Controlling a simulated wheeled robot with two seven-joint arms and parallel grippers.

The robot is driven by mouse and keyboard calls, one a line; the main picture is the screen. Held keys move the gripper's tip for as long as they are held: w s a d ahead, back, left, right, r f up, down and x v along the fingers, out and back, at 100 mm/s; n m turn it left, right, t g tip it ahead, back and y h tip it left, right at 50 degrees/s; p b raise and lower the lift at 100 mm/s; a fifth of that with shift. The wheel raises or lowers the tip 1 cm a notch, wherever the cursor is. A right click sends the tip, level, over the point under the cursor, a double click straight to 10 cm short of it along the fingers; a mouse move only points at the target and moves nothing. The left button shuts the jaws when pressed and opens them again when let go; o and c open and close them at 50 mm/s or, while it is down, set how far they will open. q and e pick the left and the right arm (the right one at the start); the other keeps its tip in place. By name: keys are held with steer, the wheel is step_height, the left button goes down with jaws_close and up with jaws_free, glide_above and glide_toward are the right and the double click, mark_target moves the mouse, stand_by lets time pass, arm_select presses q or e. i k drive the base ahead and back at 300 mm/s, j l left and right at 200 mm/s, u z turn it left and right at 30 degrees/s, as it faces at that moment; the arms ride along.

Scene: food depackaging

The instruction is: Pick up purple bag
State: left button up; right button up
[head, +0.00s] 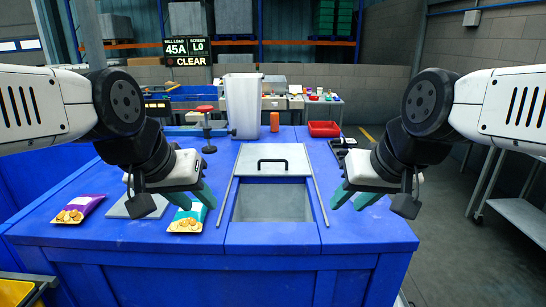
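A purple bag (79,207) with a picture of round golden snacks lies flat at the left of the blue table (190,259). A teal bag (187,219) with a similar picture lies to its right. My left gripper (197,202) is open and empty above the table, over the teal bag and well to the right of the purple bag. It hides part of the teal bag's upper area. My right gripper (348,203) is open and empty, above the table to the right of the hatch opening.
A grey plate (118,210) lies between the bags. A grey hatch lid (290,170) with a black handle sits behind an opening (272,207) at the centre. A red-topped stand (208,126), a white container (243,105) and a red tray (324,129) stand behind.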

mark_target(76, 210)
steer(key=u, duration=1.1)
